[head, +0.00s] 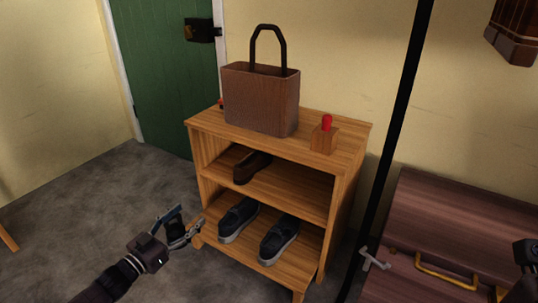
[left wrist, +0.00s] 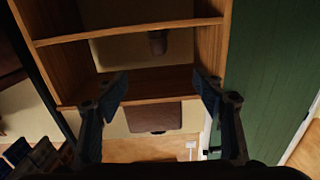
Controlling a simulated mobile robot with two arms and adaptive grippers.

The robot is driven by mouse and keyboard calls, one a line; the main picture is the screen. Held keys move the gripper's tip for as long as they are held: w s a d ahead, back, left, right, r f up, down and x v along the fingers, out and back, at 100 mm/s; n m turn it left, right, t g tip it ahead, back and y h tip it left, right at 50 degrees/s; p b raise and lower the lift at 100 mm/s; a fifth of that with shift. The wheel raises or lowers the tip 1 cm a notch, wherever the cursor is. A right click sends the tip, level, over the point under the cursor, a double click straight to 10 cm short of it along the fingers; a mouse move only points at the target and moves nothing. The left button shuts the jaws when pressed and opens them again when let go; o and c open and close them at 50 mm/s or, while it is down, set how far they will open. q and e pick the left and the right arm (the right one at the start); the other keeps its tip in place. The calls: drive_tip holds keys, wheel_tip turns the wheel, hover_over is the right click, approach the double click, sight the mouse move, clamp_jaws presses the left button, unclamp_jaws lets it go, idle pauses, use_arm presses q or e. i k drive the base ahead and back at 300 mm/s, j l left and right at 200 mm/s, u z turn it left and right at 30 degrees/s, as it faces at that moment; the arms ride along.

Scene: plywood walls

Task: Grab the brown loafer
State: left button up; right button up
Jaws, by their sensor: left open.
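The brown loafer (head: 252,167) sits on the middle shelf of a wooden shoe rack (head: 345,190), toward its left side, under the top board. In the left wrist view, which is turned upside down, the dark brown loafer (left wrist: 158,42) shows inside the rack, beyond and between the fingers. My left gripper (head: 178,228) is open and empty, in front of the rack's lower left corner and apart from the loafer. Its two spread fingers also show in the left wrist view (left wrist: 162,92). A dark part at the right edge of the head view seems to be my right gripper (head: 525,255), mostly cut off.
Two dark blue shoes (head: 258,232) stand on the bottom shelf. A brown bag (head: 262,98) and a wooden block with a red top (head: 325,135) stand on top. A black pole (head: 398,110) and a brown chest (head: 460,220) are at right.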

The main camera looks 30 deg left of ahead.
sight(244, 170)
drive_tip(key=i+l, duration=0.1)
drive_tip(key=i, duration=0.75)
